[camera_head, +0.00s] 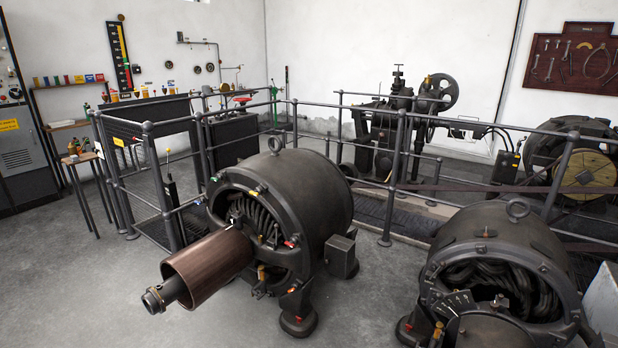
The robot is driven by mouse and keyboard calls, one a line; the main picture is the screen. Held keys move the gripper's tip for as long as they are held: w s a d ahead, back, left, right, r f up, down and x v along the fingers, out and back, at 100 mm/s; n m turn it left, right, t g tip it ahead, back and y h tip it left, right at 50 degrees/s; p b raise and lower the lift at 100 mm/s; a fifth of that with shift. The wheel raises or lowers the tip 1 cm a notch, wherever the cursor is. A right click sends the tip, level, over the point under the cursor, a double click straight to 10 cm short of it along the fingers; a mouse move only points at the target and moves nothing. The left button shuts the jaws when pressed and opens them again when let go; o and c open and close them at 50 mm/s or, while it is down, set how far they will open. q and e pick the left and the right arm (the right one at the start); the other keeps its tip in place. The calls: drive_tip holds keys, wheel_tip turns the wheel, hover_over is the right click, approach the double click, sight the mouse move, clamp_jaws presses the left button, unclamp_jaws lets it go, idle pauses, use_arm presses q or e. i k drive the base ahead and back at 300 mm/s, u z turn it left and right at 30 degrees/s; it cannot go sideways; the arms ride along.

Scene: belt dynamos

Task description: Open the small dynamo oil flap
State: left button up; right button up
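A dark dynamo (315,195) stands on the floor near the middle, with a ring on top. A brown copper-coloured cylinder (208,266) on a shaft (163,296) sticks out of its open front. A second dark dynamo (505,250) with an open front is at the lower right, partly cut off by the bottom edge. I cannot tell which of them is the small dynamo. No oil flap can be made out clearly on either. Neither of my grippers is in view.
Metal railings (402,165) run behind the dynamos and around a dark panel on the left. A black machine with a wheel (439,93) stands behind them. A tool board (572,60) hangs at the upper right. Grey floor (80,290) is clear at the lower left.

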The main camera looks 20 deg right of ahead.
sight(502, 300)
drive_tip(key=z, duration=0.95)
drive_tip(key=i, duration=0.85)
drive_tip(key=z, duration=0.7)
